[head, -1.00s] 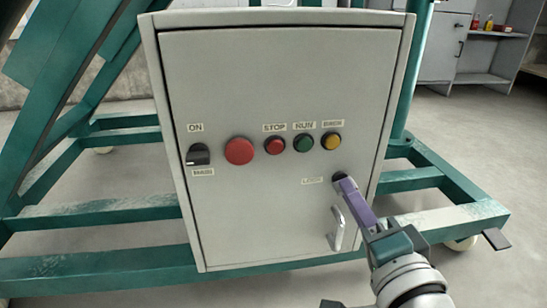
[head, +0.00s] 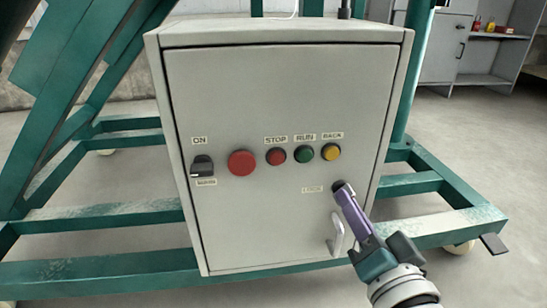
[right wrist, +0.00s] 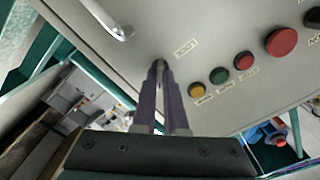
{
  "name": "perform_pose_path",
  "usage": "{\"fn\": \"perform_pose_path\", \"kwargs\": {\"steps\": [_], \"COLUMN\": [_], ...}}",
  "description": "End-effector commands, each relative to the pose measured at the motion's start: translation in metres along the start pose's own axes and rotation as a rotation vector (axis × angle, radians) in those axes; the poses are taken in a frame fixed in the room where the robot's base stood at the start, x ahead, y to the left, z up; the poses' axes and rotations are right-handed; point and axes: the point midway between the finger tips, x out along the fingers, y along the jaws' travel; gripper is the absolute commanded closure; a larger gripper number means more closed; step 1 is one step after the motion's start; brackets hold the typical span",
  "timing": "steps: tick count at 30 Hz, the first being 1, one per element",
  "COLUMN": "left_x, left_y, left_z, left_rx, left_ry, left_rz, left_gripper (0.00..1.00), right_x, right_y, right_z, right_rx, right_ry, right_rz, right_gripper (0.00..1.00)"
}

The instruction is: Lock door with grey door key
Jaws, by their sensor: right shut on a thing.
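The grey cabinet door (head: 250,225) is closed flush in its frame, with a metal pull handle (head: 338,238) at its lower right, which also shows in the right wrist view (right wrist: 108,18). My right gripper (head: 341,190) reaches in from the lower right. Its purple fingers are shut on the grey door key at the lock, below the yellow button. In the right wrist view the fingertips (right wrist: 159,68) meet at the dark lock spot beside a small label. The key is almost wholly hidden by the fingers, so its angle cannot be told. My left gripper is not in view.
The door carries a black switch (head: 202,166), a large red button (head: 241,162) and red, green and yellow buttons. A green steel frame (head: 100,271) surrounds the cabinet. A shelf unit (head: 485,50) stands at the back right.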

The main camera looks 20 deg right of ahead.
Motion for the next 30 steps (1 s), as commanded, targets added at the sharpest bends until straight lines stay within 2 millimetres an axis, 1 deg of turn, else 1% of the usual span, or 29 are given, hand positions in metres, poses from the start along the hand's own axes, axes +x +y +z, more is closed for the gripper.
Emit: {"fn": "perform_pose_path", "kwargs": {"steps": [1, 6, 18, 24, 30], "left_x": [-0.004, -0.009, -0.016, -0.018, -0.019], "left_y": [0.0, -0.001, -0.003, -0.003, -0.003], "left_z": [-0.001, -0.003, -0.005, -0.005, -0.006], "left_rx": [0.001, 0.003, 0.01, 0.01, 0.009], "left_ry": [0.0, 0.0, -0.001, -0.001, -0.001], "left_rz": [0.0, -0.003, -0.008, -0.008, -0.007], "left_gripper": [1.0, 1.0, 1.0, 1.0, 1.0], "right_x": [0.0, 0.0, 0.0, 0.0, 0.0], "right_y": [-0.001, -0.001, -0.001, 0.0, 0.0], "right_z": [-0.001, -0.001, 0.0, 0.0, 0.0], "right_rx": [-0.042, -0.205, -0.554, -0.675, -0.748], "right_ry": [-0.001, -0.001, -0.001, -0.001, -0.002], "right_rz": [0.001, 0.001, 0.0, 0.0, 0.001], "right_gripper": [1.0, 1.0, 1.0, 1.0, 1.0]}}
